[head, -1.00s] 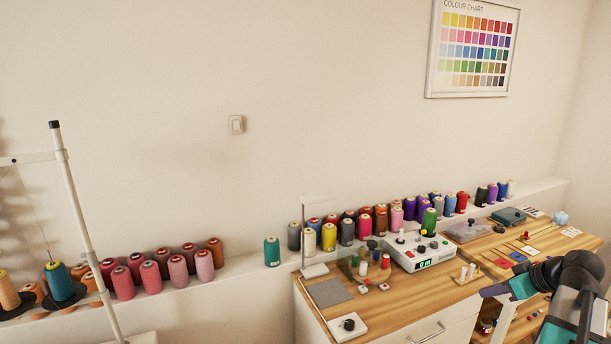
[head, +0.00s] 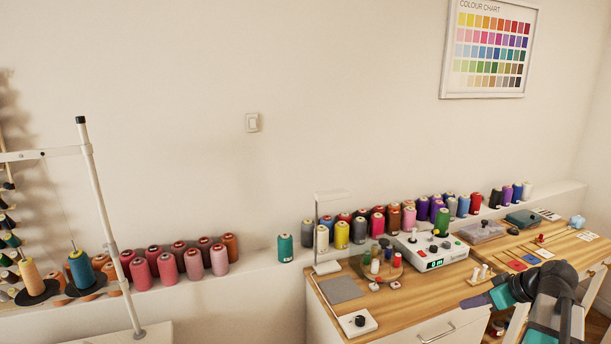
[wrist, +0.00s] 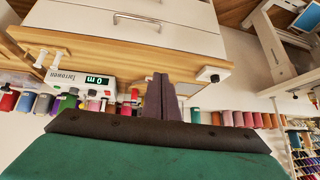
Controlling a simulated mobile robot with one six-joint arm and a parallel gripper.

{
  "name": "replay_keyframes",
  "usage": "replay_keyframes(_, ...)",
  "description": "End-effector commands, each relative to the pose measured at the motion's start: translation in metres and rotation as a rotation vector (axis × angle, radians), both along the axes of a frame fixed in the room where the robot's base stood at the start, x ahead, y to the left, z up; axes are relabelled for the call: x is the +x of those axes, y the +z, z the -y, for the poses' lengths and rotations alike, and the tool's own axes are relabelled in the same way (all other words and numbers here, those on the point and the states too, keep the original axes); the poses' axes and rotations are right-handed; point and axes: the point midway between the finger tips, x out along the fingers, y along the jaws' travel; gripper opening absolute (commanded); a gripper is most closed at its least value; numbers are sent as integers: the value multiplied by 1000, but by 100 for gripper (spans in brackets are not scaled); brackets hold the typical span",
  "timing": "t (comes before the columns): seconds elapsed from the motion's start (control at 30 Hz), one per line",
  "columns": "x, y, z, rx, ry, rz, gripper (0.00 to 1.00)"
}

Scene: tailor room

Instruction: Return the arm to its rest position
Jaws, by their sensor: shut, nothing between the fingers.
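My arm shows at the lower right of the head view, folded in front of the wooden workbench (head: 408,300). My gripper (head: 470,302) points left there, above the bench's front edge in the picture. In the wrist view the two dark fingers of my gripper (wrist: 161,97) lie side by side, shut with nothing between them. The fingers appear clear of everything, though their distance to the bench is hard to judge. The wrist view is upside down, with the bench at the top.
A white winder box (head: 432,250) with a green display stands on the bench, with small spools beside it. Thread cones line a white wall ledge (head: 262,262). A white pole stand (head: 100,205) rises at the left. A colour chart (head: 490,48) hangs on the wall.

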Motion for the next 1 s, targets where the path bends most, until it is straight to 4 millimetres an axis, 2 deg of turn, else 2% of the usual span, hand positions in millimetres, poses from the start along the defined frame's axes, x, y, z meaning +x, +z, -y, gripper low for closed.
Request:
replay_keyframes(0.2, 15, -53, -57, 52, 86, -65, 0)
replay_keyframes(0.47, 16, -124, -128, 93, 187, -171, 0)
replay_keyframes(0.77, -3, -204, -202, 118, 276, -313, 0)
replay_keyframes(1.0, -34, -264, -254, 123, 321, -444, 0)
